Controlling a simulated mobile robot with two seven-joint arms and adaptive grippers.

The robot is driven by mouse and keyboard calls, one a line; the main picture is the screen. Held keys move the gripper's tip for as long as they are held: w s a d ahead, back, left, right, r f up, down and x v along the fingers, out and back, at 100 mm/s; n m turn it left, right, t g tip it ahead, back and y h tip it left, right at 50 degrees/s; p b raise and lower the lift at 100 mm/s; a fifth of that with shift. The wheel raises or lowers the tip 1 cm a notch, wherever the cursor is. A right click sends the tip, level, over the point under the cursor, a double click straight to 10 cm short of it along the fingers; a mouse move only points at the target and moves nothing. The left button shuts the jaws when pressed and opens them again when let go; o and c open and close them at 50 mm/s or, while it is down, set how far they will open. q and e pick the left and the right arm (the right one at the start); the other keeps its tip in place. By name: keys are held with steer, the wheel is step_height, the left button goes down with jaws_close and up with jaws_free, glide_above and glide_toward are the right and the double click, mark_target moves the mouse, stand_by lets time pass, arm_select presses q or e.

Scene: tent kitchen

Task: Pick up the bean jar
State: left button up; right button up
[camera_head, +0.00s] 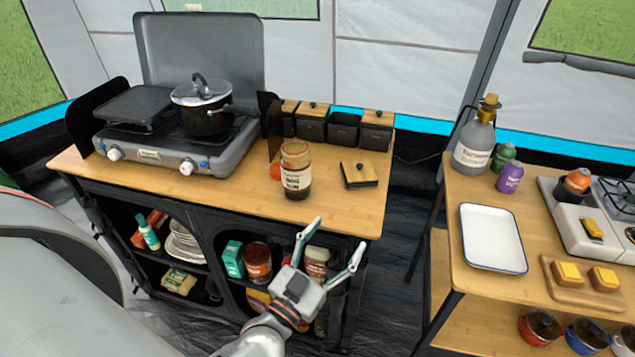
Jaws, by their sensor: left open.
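A glass jar (296,180) with a white label and dark brown-red contents stands upright on the wooden counter near its front edge. Its label is too small to read, so I cannot tell if it holds beans. A brown jar with a label (257,264) and another jar with a pale label (317,260) stand on the shelf below; the second is partly hidden by my gripper. My left gripper (338,235) is open and empty, in front of the counter's front edge, to the lower right of the counter jar and apart from it. My right gripper is out of view.
A stove (175,145) with a pot (203,105) fills the counter's left. Black canisters (313,125) line the back right. A second table (462,285) stands right.

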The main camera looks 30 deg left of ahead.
mark_target(296, 174)
arm_select(q)
steer(key=w+a+r+n+y, duration=0.1)
steer(key=a+r+n+y, duration=0.1)
steer(key=a+y, duration=0.1)
steer(key=w+a+r+n+y, duration=0.1)
steer(key=a+r+n+y, duration=0.1)
steer(key=a+y, duration=0.1)
steer(key=w+a+r+n+g+y+p, duration=0.1)
steer(key=w+a+r+n+y, duration=0.1)
steer(key=a+n+y, duration=0.1)
steer(key=shift+a+y, duration=0.1)
steer(key=shift+y, duration=0.3)
steer(key=a+g+y, duration=0.1)
steer(key=a+f+n+g, duration=0.1)
steer(key=shift+w+a+f+n+g+y, duration=0.1)
steer(key=shift+w+f+n+g+y, duration=0.2)
steer(key=shift+g+y, duration=0.1)
steer(key=shift+w+a+f+g, duration=0.15)
steer(key=shift+a+f+g, duration=0.2)
steer(key=shift+f+g, duration=0.2)
steer(key=shift+w+a+f, duration=0.1)
steer(key=shift+w+a, duration=0.1)
steer(key=shift+w, duration=0.05)
steer(key=shift+r+x, duration=0.2)
steer(key=shift+x, duration=1.55)
steer(key=shift+r+x, duration=0.2)
steer(key=shift+x, duration=1.55)
steer(key=c, duration=1.4)
